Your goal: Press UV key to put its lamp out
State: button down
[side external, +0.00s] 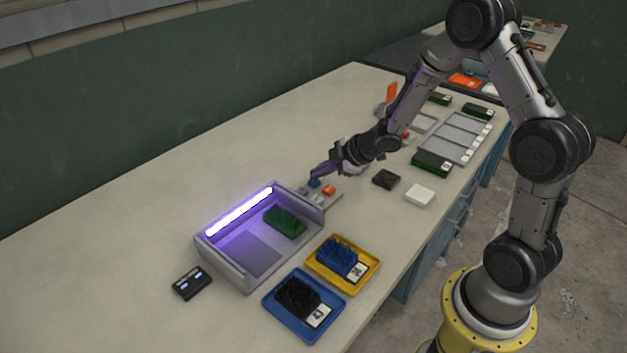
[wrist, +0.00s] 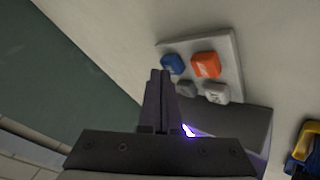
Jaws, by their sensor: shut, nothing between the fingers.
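The grey inspection box (side external: 217,264) has its violet-white lamp (side external: 240,211) lit along the back wall; a bit of the glow (wrist: 190,131) shows in the wrist view beside my fingers. The key panel (wrist: 233,50) at the box's right end carries a blue key (wrist: 172,64), an orange key (wrist: 206,65) and two grey keys (wrist: 216,92). Their markings are too small to read, so I cannot tell which is UV. My gripper (wrist: 160,75) is shut and empty, its tips close to the blue key (side external: 314,183). Contact cannot be told.
A green turf piece (side external: 285,221) lies in the box. A yellow tray (side external: 366,280) with blue turf and a blue tray (side external: 293,329) with black turf stand in front. A small black display (side external: 192,283) lies left. Dark (side external: 386,180) and white (side external: 420,195) blocks lie right. The left bench is clear.

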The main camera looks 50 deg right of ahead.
aim_at(319, 181)
jog(key=shift+f, duration=0.3)
dwell(0.4)
jog(key=shift+r, duration=0.75)
jog(key=shift+r, duration=0.1)
notch_tip(319, 181, up, 6)
jog(key=shift+f, duration=0.1)
dwell(0.5)
